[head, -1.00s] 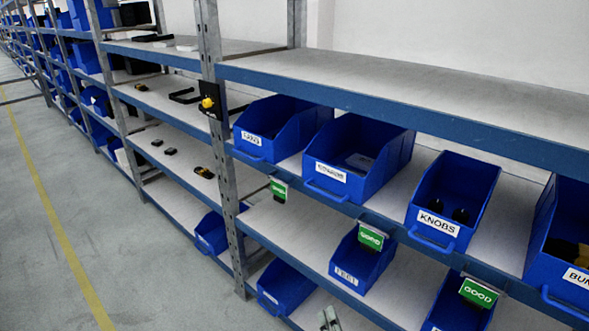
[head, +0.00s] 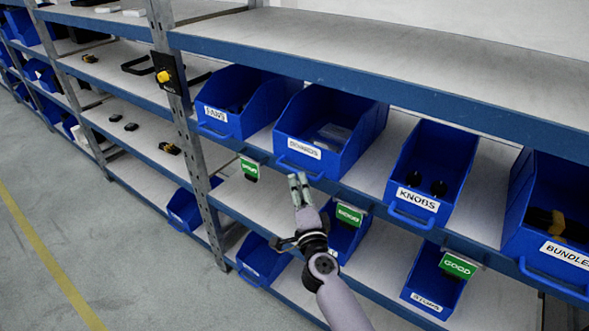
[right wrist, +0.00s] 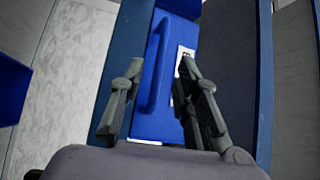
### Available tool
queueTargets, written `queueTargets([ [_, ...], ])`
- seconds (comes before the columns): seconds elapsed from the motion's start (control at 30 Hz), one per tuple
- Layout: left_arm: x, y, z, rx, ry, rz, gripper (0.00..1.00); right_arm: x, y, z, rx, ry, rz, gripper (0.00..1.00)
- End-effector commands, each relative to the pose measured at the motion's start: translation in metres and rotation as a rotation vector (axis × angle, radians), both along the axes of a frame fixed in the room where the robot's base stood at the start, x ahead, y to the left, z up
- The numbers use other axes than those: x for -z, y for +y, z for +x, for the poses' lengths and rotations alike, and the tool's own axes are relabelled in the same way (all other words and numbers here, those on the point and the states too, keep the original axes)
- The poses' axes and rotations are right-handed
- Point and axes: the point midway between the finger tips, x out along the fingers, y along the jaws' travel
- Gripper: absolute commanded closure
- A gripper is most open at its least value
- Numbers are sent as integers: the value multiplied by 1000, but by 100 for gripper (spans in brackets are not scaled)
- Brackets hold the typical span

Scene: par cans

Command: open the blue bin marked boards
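The blue bin marked boards (head: 352,148) stands on the middle shelf level in the head view, with its white label on the front and a blue bar handle (head: 298,170) below it. Some light items lie inside. My right gripper (head: 298,180) is just in front of and below this handle. In the right wrist view, my right gripper (right wrist: 161,64) is open, its two fingers apart. The blue handle (right wrist: 157,66) shows in the gap between them, and a blue front with part of a label lies behind. Contact cannot be told. My left gripper is not in view.
A similar blue bin (head: 225,124) stands to the left and the knobs bin (head: 425,165) to the right. Green tags (head: 349,214) hang from the shelf edge. A metal post (head: 182,110) carries a black box with a yellow knob. The aisle floor at left is clear.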

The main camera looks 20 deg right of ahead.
Motion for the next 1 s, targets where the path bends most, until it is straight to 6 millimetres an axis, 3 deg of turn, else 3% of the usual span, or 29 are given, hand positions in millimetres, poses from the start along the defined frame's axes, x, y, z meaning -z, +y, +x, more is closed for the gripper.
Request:
queueTargets([
  [0.2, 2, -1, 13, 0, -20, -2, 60, -5, -5, 40, 0, -2, -1, 70],
  [0.4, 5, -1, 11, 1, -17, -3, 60, -7, -7, 58, 0, 0, 0, 70],
  [0.77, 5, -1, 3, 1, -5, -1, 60, -8, -7, 62, 0, 0, 0, 71],
  [1.0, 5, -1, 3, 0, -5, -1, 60, -8, -7, 61, 0, 0, -1, 87],
])
